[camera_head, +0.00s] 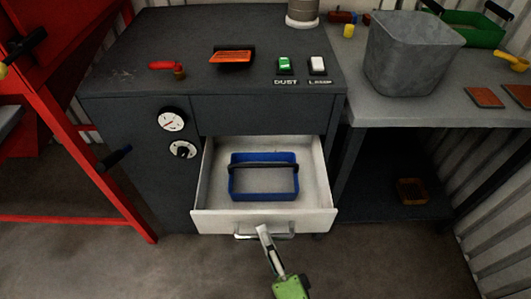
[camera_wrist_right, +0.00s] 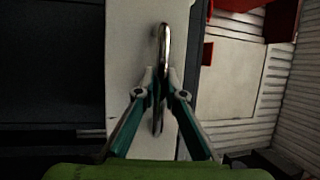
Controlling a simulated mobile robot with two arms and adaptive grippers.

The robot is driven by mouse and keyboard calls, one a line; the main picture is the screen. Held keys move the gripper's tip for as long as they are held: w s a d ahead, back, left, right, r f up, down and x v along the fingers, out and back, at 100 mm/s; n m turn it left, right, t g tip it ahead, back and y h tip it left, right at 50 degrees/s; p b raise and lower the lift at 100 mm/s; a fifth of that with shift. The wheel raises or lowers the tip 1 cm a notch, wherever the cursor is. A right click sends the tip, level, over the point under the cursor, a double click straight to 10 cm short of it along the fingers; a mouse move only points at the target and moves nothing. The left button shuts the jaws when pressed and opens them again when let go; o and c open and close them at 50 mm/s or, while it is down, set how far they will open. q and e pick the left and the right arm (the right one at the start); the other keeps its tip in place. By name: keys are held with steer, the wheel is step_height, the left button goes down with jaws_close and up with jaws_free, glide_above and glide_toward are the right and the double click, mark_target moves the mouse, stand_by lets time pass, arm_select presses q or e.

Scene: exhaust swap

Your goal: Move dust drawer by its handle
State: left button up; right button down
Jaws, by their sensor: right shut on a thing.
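The dust drawer (camera_head: 210,218) is a white drawer pulled open from the dark cabinet. Its metal bar handle (camera_head: 284,236) is on the front panel. A blue container with a dark carry handle (camera_head: 264,187) sits inside the drawer. My right gripper (camera_head: 264,232) reaches the handle from below and is shut on it. In the right wrist view the handle (camera_wrist_right: 163,48) runs up and down between the fingers of the right gripper (camera_wrist_right: 160,88), in front of the pale drawer front (camera_wrist_right: 128,50). My left gripper is not in view.
The cabinet top (camera_head: 150,40) holds a red valve lever (camera_head: 165,66), an orange piece (camera_head: 232,57) and two labelled switches. A grey bin (camera_head: 410,60) stands on the bench to the right. A red frame (camera_head: 90,165) stands at left. The floor before the drawer is clear.

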steer(key=shift+s+f, duration=0.1)
steer(key=shift+f, duration=0.05)
steer(key=shift+s, duration=0.95)
steer(key=c, duration=2.4)
jaws_free()
steer(key=shift+o, duration=0.2)
steer(key=v, duration=1.3)
steer(key=shift+s+d+b, duration=0.15)
steer(key=shift+s+b, duration=0.15)
steer(key=shift+b, duration=0.05)
